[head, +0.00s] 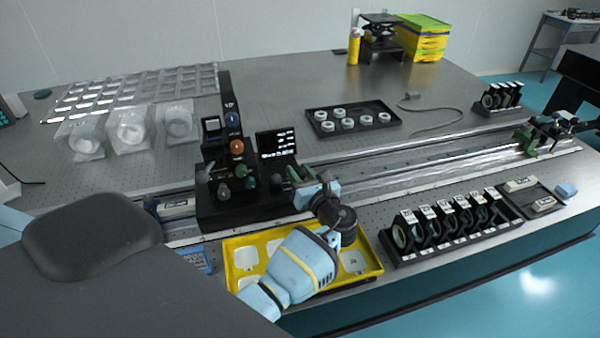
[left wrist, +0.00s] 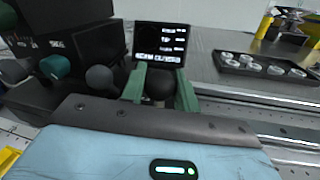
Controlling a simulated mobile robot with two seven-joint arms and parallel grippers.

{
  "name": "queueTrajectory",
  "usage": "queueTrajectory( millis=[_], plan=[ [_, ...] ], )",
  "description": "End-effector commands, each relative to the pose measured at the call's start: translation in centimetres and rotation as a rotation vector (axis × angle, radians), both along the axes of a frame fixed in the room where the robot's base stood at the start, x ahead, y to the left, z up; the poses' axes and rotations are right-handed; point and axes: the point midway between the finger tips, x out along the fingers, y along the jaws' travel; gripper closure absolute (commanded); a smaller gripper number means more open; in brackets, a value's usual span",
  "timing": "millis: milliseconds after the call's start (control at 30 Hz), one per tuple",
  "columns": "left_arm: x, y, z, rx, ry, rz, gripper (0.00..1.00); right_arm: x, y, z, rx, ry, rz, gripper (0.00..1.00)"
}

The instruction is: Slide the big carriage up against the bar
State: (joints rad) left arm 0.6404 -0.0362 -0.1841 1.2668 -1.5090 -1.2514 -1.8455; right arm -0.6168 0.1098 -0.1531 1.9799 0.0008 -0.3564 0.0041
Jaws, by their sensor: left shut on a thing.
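The big carriage (head: 243,203) is a black unit with coloured knobs and a lit screen (head: 277,144), sitting on the rail left of centre. My left gripper (head: 300,182) reaches to its right side from the front. In the left wrist view its green fingers (left wrist: 160,90) are shut on a dark round knob (left wrist: 159,84) in front of the screen. A metal block with a label (head: 177,207) lies across the rail just left of the carriage; I cannot tell for sure whether it is the bar. My right gripper is not in view.
The rail (head: 430,171) runs clear to a small green and black unit (head: 526,141) at far right. In front stand a yellow tray (head: 374,268) under my arm and a black rack of ringed optics (head: 455,240). A black tray of white rings (head: 352,120) lies behind.

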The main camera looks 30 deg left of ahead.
Motion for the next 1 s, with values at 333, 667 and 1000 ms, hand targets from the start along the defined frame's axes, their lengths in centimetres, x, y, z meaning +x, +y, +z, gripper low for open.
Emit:
queueTrajectory(
  millis=[333,667,1000],
  plan=[
    [0.0,0.0,0.0,0.001,0.002,-0.001,0.49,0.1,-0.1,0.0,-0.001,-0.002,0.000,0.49],
    [-0.8,-1.7,-0.1,-0.001,0.003,-0.005,0.49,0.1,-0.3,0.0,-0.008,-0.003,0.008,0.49],
    [-3.3,-5.9,-0.2,0.000,0.003,-0.002,0.49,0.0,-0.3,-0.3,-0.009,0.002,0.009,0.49]
  ],
)
